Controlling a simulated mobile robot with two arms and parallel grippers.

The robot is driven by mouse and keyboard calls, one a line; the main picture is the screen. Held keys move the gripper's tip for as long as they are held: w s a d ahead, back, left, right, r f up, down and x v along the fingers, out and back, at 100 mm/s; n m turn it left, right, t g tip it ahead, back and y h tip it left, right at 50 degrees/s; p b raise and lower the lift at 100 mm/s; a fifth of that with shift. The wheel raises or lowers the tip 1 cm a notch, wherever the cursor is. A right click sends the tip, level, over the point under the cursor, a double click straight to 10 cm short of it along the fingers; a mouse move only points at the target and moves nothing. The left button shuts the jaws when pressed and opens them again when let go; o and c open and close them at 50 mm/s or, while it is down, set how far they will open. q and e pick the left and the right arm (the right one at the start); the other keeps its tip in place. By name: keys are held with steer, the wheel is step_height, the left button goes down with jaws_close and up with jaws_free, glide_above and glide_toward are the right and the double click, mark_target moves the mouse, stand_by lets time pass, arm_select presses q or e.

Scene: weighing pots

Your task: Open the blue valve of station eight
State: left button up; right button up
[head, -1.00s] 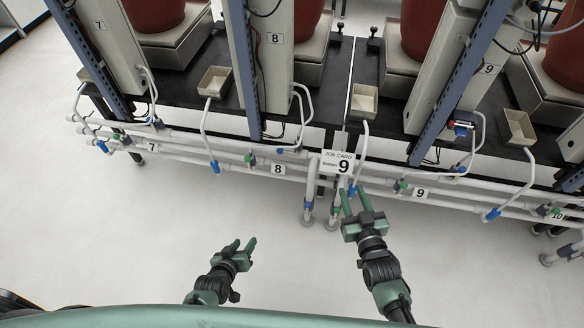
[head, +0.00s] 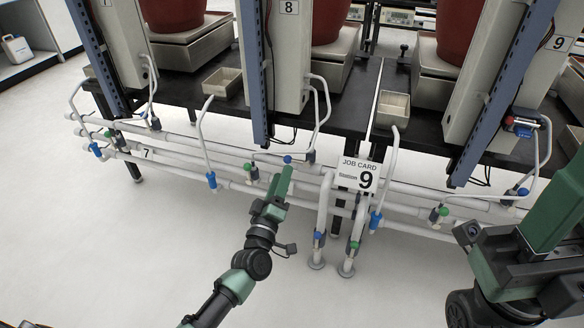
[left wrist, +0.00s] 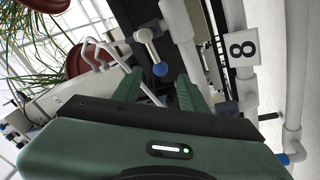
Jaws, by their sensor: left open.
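The blue valve of station eight shows as a round blue knob (head: 287,160) on the white pipe, left of the job card. My left gripper (head: 284,178) reaches up to it from below, its fingers close to the knob. In the left wrist view the blue knob (left wrist: 160,69) on its pale lever sits between the two open green fingers (left wrist: 158,92), near their tips. I cannot tell whether they touch it. The pipe label 8 (left wrist: 243,47) is beside it. My right gripper (head: 545,225) is partly in view at the right edge; its jaws cannot be made out.
A job card (head: 360,177) reading "Station 9" hangs right of the knob. A green valve (head: 251,172) is close left of my gripper. Blue-ended hoses (head: 211,180) and standing pipes (head: 321,225) flank it. The floor (head: 110,240) in front is clear.

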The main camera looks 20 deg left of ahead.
mark_target(288, 160)
arm_select(q)
steer(key=b+x, duration=0.2)
steer(key=x, duration=0.4)
steer(key=shift+w, duration=0.4)
jaws_close()
